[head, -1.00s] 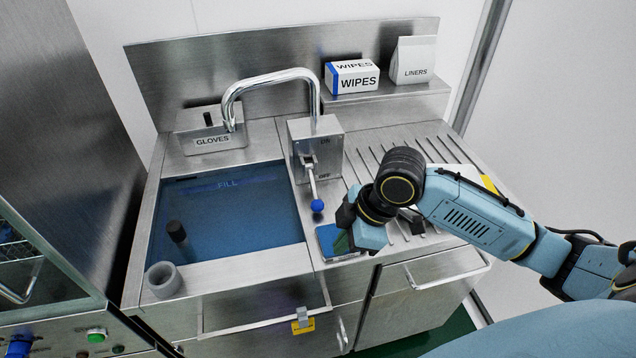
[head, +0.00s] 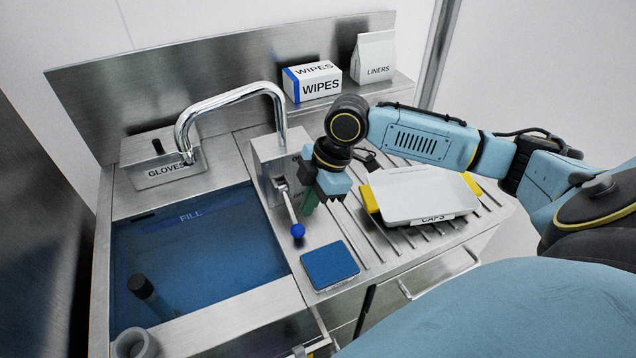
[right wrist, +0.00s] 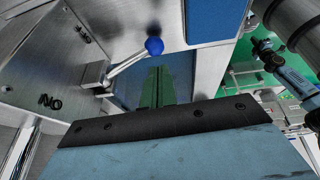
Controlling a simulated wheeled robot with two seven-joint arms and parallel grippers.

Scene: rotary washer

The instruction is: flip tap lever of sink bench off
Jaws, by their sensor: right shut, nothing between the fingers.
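The tap lever (head: 289,206) is a thin metal rod with a blue ball knob (head: 297,231). It slants down and outward from the steel tap box (head: 268,158) on the sink bench. The lever (right wrist: 128,65) and its blue knob (right wrist: 154,46) also show in the right wrist view, with an ON label on the box face. My right gripper (head: 308,207) is shut and empty, its green fingers pointing down just right of the lever, close to it. Whether they touch cannot be told. In the right wrist view the fingers (right wrist: 158,86) lie beside the lever. My left gripper is out of view.
The chrome spout (head: 230,97) arches over the blue basin (head: 190,255). A gloves box (head: 160,160) stands behind it. A blue pad (head: 330,265) lies in front of my gripper. A CAPS container (head: 420,195) sits on the ribbed drainboard. Wipes (head: 313,82) and liners (head: 374,58) stand on the shelf.

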